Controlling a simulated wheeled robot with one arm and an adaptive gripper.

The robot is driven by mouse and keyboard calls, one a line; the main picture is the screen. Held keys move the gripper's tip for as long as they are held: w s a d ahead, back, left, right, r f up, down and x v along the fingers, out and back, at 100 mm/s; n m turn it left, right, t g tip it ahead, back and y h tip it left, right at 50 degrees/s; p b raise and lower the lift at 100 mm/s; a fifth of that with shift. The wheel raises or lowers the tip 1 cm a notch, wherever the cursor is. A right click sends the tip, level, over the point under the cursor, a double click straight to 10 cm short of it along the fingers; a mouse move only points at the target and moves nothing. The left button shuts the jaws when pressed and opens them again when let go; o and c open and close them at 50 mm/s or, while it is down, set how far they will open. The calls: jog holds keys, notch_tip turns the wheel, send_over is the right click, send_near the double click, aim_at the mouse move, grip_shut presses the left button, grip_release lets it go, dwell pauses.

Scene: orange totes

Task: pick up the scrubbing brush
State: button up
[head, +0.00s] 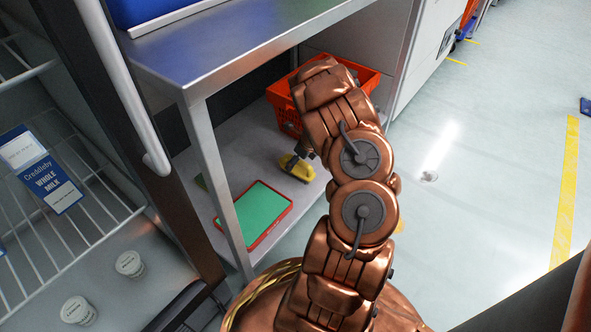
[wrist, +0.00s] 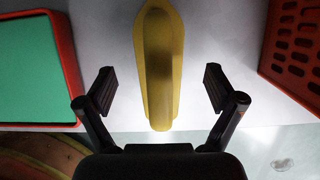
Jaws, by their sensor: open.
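The scrubbing brush (head: 297,168) is a yellow, elongated piece lying on the lower metal shelf, between a green board and an orange tote. In the wrist view the yellow brush (wrist: 158,65) runs lengthwise up the middle of the picture. My gripper (wrist: 160,88) is open, with one finger on each side of the brush's near part and a gap on both sides. The fingers do not touch it. In the head view my arm hides most of the gripper, and part of it shows by the brush.
A green board with a red rim (head: 262,214) lies left of the brush; the orange tote (head: 366,78) stands behind it, right in the wrist view (wrist: 296,45). The upper shelf (head: 225,55) and its leg (head: 215,170) are close. An open fridge (head: 100,190) stands left.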

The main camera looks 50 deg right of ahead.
aim_at(295, 167)
jog(key=b+x, duration=0.1)
jog(key=x, duration=0.2)
jog(key=shift+f, duration=0.1)
jog(key=c, duration=1.3)
notch_tip(295, 167, up, 2)
jog(key=shift+w+a+r+p, duration=0.1)
jog(key=shift+a+p, duration=0.05)
jog(key=shift+p, duration=0.95)
notch_tip(295, 167, up, 2)
jog(key=shift+r+p, duration=0.1)
jog(key=shift+p, duration=0.75)
jog(key=s+d+p, duration=0.1)
jog(key=s, duration=0.4)
jog(key=s+d+p, duration=0.1)
jog(key=s, duration=0.4)
jog(key=s+d+p, duration=0.1)
jog(key=s, duration=0.5)
jog(key=shift+r+p, duration=0.3)
jog(key=shift+r, duration=0.05)
